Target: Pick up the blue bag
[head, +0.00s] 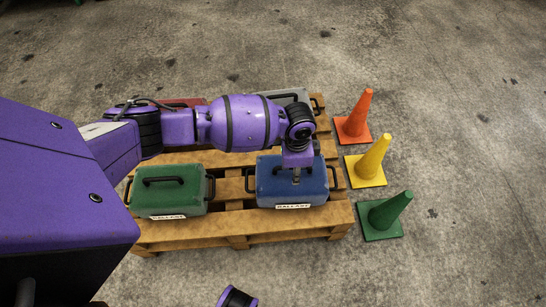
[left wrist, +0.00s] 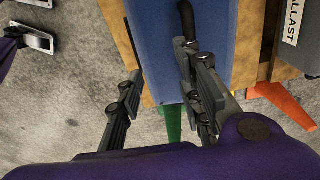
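The blue bag (head: 275,190) is a box-like case with a black top handle and a white "BALLAST" label. It sits at the front right of the wooden pallet (head: 240,229). My left gripper (head: 296,179) points down over its top, at the handle. In the left wrist view the blue bag (left wrist: 160,25) lies below the spread fingers of my left gripper (left wrist: 160,65). One finger is near its edge and the other is close to the black handle, partly hiding it. Contact with the handle cannot be told. My right gripper is not clearly seen.
A green case (head: 168,197) stands left of the blue bag. A red case (head: 185,102) and a grey case (head: 284,97) are behind, partly hidden by my arm. Orange (head: 355,117), yellow (head: 371,160) and green (head: 387,213) cones stand right of the pallet.

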